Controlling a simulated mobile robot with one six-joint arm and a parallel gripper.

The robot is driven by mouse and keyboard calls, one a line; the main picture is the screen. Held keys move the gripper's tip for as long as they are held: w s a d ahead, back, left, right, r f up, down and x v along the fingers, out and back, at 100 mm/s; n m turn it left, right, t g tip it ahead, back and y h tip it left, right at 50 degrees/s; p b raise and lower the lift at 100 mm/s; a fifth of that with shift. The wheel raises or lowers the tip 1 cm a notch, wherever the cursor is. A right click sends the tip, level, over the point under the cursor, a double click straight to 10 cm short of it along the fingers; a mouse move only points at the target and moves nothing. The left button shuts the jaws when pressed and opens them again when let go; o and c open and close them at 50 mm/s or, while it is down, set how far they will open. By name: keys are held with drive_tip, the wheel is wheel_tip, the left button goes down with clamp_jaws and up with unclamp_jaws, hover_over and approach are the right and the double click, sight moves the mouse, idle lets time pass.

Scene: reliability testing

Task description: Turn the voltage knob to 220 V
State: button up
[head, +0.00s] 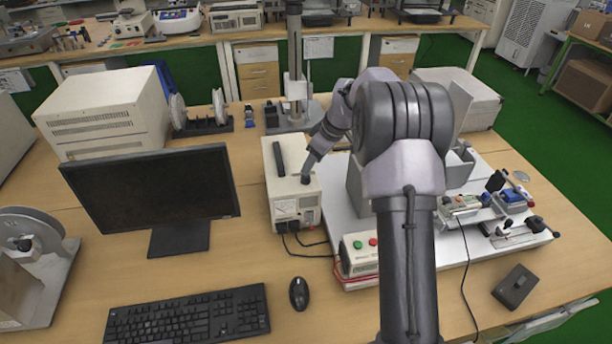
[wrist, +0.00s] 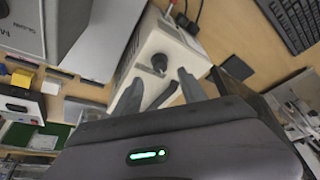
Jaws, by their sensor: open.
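The voltage knob is a black knob on top of a cream power unit (head: 288,205), near its right edge. In the wrist view the knob (wrist: 159,61) shows clear of the fingers, on the unit's pale top face (wrist: 172,45). My gripper (head: 307,178) is over the top of the unit, close to the knob, and partly covers it in the head view. In the wrist view my gripper (wrist: 157,82) is open, with one finger on each side of the knob's line. I cannot tell whether the fingers touch it. The voltage marks are too small to read.
A monitor (head: 150,195) stands left of the unit, with a keyboard (head: 190,315) and mouse (head: 299,293) in front. A control box with red and green buttons (head: 359,254) stands to the right. A metal stand (head: 295,75) rises behind. Cables run from the unit's front.

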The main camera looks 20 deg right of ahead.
sight(306, 178)
drive_tip(key=b+x, duration=0.1)
drive_tip(key=x, duration=0.5)
drive_tip(key=shift+s, duration=0.1)
clamp_jaws()
